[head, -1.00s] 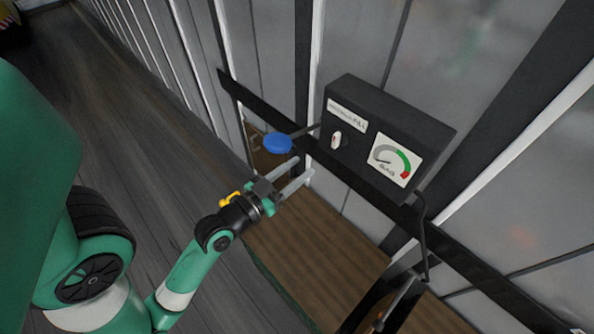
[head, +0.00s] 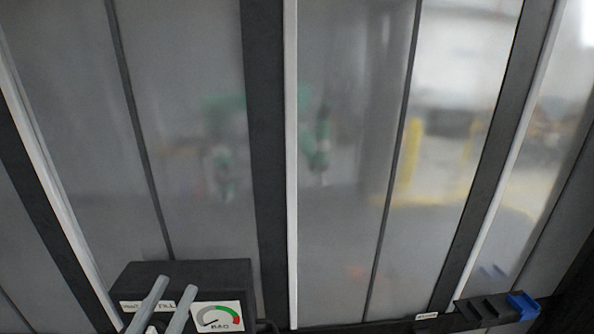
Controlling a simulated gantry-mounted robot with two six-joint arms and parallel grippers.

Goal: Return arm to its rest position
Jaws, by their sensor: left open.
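The two grey fingers of my left gripper (head: 176,286) rise from the bottom left of the head view. They are apart and hold nothing that I can see. They overlap the front of a black control box (head: 225,275); I cannot tell how far they are from it. The rest of the left arm is below the picture's edge. My right gripper is not in view.
The box carries a gauge (head: 217,317) with a green and red scale, and a white label. Tall grey panels (head: 350,150) with dark posts fill the view. A black holder (head: 485,311) with a blue part (head: 523,304) sits at the lower right.

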